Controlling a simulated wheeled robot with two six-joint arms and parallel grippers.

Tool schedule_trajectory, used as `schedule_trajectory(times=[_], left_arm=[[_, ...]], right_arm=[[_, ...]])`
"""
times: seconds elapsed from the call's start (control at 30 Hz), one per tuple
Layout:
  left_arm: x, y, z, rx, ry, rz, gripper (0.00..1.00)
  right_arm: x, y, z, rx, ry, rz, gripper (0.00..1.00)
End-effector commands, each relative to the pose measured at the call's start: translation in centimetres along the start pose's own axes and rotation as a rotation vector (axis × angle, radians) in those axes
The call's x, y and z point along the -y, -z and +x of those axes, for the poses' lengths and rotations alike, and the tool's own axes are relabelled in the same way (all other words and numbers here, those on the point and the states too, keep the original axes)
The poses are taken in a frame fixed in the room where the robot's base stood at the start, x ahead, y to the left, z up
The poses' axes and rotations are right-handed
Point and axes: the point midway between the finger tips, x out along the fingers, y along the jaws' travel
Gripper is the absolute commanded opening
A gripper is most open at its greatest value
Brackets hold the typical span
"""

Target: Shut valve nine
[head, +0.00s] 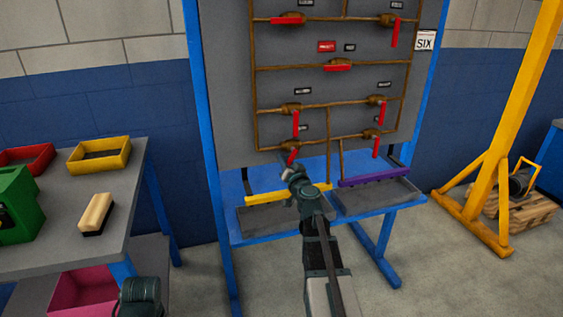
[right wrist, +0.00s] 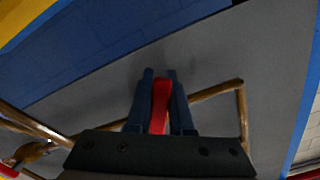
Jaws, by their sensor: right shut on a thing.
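The panel (head: 230,110) carries several brass valves with red lever handles on copper pipes. Its small labels are too small to read, so I cannot tell valve nine by its number. My right gripper (head: 292,170) is at the lowest left valve (head: 287,145), whose red handle (head: 292,155) slants down. In the right wrist view, a red handle (right wrist: 161,95) stands between the two dark fingers of the right gripper (right wrist: 160,90), which is shut on it. The gripper hides part of the handle in the head view.
Below the panel are a yellow bar (head: 262,196), a purple bar (head: 360,180) and a blue-framed shelf (head: 255,240). At left, a table (head: 100,215) bears a brush (head: 97,212) and trays. A yellow post (head: 512,110) stands at right.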

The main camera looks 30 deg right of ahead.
Motion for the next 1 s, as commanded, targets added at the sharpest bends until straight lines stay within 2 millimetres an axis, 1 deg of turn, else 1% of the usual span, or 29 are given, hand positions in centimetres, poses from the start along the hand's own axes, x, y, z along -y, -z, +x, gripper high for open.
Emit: schedule_trajectory(times=[0.03,0.3,0.5,0.7,1.0], left_arm=[[0.0,0.0,0.2,0.000,0.000,0.000,0.26],[0.0,0.0,0.6,0.000,0.001,0.000,0.26],[0.0,0.0,0.6,0.000,0.001,0.000,0.26],[0.0,0.0,0.7,0.000,0.002,0.000,0.26],[0.0,0.0,0.7,0.000,0.002,0.000,0.26]], right_arm=[[-0.4,0.0,0.0,-0.001,-0.002,-0.043,0.00],[-1.5,0.2,0.0,0.000,-0.002,-0.272,0.00],[-2.1,0.5,0.0,-0.001,-0.001,-0.399,0.00],[-2.4,0.6,0.0,-0.001,0.000,-0.483,0.00],[-2.6,0.7,0.0,-0.001,0.000,-0.534,0.00]])
